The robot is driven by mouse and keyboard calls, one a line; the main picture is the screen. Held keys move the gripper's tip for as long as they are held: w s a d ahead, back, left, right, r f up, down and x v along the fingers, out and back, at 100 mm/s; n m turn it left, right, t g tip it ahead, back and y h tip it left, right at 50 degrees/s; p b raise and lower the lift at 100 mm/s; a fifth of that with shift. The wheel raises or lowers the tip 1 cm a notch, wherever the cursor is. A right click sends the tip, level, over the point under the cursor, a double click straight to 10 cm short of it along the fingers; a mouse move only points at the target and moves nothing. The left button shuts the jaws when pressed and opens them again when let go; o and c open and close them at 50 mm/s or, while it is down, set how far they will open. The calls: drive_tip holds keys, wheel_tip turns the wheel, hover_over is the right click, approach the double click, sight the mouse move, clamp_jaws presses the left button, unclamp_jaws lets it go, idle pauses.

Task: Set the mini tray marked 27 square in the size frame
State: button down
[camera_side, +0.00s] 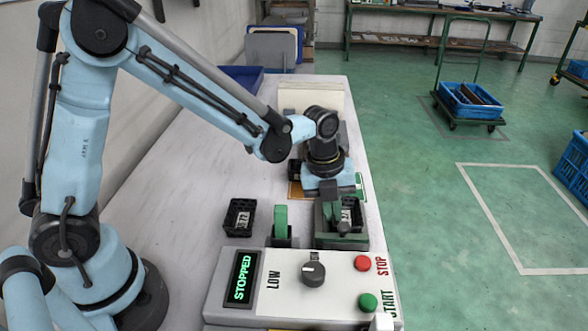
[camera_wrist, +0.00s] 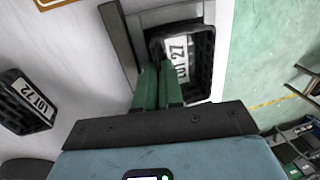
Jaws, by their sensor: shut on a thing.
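The mini tray marked 27 (camera_wrist: 205,62) is a small black crate with a white label reading LOT 27. It sits within the grey size frame (camera_wrist: 130,45), turned slightly against the frame's sides in the wrist view. In the side view the tray (camera_side: 357,214) and the frame (camera_side: 342,243) are partly covered by my gripper (camera_side: 328,203). In the wrist view the green fingers of my gripper (camera_wrist: 160,75) are close together, shut on the tray's near-left wall. Whether the tray lies flat on the frame's floor is hidden.
A green upright piece (camera_side: 281,219) stands beside the frame. A control box (camera_side: 235,312) reading STOPPED is in front.

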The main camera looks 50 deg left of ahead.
drive_tip(key=shift+f, duration=0.3)
drive_tip(key=c, duration=1.3)
unclamp_jaws()
drive_tip(key=shift+s, duration=0.1)
drive_tip(key=shift+o, duration=0.2)
drive_tip(key=shift+c, duration=1.4)
drive_tip(key=shift+o, duration=1)
drive_tip(key=shift+r, duration=3.55)
